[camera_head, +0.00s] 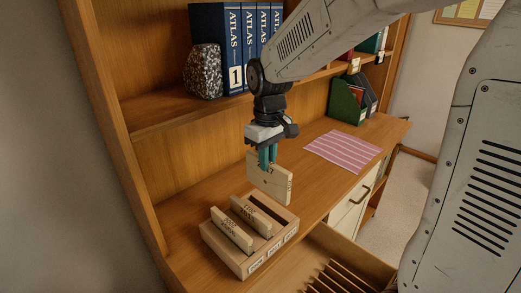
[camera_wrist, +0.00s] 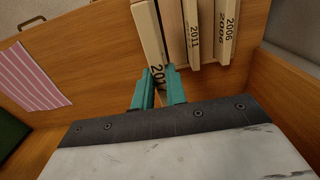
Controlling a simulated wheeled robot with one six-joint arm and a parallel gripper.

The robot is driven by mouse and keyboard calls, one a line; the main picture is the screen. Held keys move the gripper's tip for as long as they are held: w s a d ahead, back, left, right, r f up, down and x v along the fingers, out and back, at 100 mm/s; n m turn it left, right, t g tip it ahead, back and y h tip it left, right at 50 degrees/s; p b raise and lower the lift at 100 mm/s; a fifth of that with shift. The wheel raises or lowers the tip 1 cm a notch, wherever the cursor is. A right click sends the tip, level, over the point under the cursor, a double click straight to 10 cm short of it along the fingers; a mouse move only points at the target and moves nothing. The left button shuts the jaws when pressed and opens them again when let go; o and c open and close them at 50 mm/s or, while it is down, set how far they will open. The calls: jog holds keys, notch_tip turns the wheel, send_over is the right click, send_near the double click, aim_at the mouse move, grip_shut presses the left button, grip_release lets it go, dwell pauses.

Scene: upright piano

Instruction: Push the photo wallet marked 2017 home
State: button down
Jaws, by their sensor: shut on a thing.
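My gripper (camera_head: 268,160) is shut on the top edge of a pale wooden-looking photo wallet (camera_head: 270,182). Wallets marked 2011 (camera_wrist: 191,30) and 2006 (camera_wrist: 228,30) stand in the other two slots. I cannot tell whether the held wallet's lower edge touches the rack.
A pink striped cloth (camera_head: 343,150) lies to the right on the desk. A green file holder (camera_head: 347,101) stands behind it. An open drawer with dividers (camera_head: 340,276) is at the front. Blue atlases (camera_head: 232,50) and a speckled stone (camera_head: 203,72) sit on the shelf above.

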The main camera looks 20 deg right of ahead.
aim_at(267, 192)
jog(key=shift+a+f, duration=0.1)
dwell(0.3)
jog(key=shift+f, duration=0.25)
jog(key=shift+s+f, duration=0.1)
jog(key=shift+f, duration=2.45)
jog(key=shift+f, duration=3.05)
dwell(1.0)
jog(key=c, duration=1.3)
grip_release()
jog(key=shift+c, duration=0.2)
jog(key=shift+r, duration=0.15)
